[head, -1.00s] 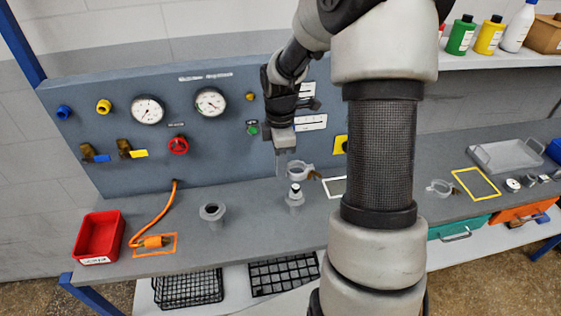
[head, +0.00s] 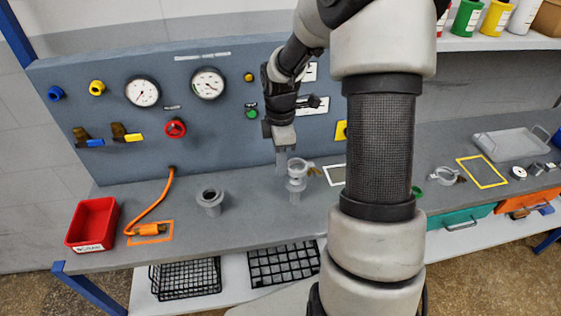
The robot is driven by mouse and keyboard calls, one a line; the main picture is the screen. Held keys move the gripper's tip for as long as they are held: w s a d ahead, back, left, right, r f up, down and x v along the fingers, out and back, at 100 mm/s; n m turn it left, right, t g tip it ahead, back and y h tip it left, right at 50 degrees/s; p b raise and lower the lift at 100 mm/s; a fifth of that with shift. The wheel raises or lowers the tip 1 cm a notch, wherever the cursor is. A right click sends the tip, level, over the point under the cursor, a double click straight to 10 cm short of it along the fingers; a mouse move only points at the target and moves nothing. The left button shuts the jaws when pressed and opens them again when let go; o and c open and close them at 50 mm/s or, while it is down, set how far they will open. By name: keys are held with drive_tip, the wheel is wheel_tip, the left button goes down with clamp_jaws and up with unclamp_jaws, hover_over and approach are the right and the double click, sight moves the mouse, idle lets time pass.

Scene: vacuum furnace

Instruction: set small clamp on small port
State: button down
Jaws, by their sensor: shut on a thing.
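The small clamp (head: 298,166) is a light grey ring with a brass-coloured screw piece on its right. My gripper (head: 282,163) points down and is shut on the clamp's left side. The small port (head: 296,194) is a grey upright stub on the bench, just under the clamp. The ring overlaps the port's top in the picture. I cannot tell whether it is seated around the flange or held just above it. The contact between fingers and clamp is partly hidden.
A wider port (head: 209,203) stands to the left on the bench (head: 245,220). Another clamp (head: 445,176) lies right of my arm, near a yellow outline (head: 482,172). A red bin (head: 91,225) and an orange hose (head: 155,207) are at the left. The gauge panel (head: 225,140) rises behind.

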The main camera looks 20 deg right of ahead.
drive_tip(key=shift+f+b, duration=2)
drive_tip(key=shift+f, duration=0.7)
drive_tip(key=shift+f, duration=0.1)
drive_tip(key=c, duration=1.7)
unclamp_jaws()
drive_tip(key=shift+o, duration=0.2)
wheel_tip(320, 180, up, 17)
drive_tip(key=p, duration=0.1)
drive_tip(key=shift+r, duration=0.2)
